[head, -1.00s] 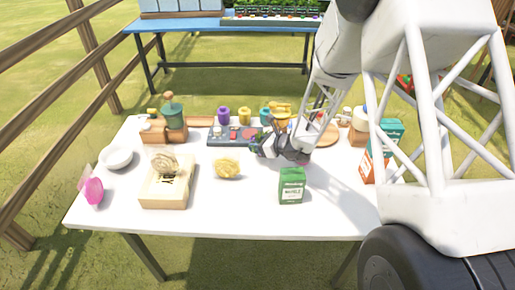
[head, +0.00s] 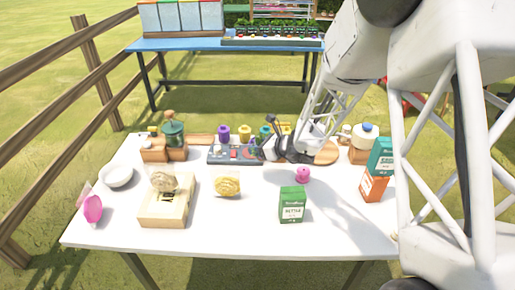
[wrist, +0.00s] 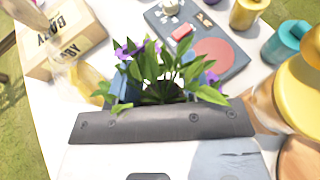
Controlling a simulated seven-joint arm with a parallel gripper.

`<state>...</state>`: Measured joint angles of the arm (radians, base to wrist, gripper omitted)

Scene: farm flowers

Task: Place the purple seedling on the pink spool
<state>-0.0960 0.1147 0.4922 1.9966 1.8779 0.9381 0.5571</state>
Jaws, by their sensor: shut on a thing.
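The purple seedling (wrist: 155,65), with green leaves and small purple flowers, is in my gripper. My gripper (head: 268,150) is shut on it above the back middle of the white table; it also shows in the wrist view (wrist: 165,100), where leaves cover the fingertips. In the head view the seedling is mostly hidden by the gripper. The pink spool (head: 302,175) stands on the table to the right of and nearer than my gripper, behind the green seed box. It is apart from the gripper and does not show in the wrist view. Its top looks bare.
A green box (head: 291,205) stands in front of the spool. A grey tray (head: 222,156) and purple, yellow and teal spools (head: 223,133) line the back. Orange and green boxes (head: 373,187) stand right. A yellow bundle (head: 227,185) and wooden crate (head: 165,212) are left.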

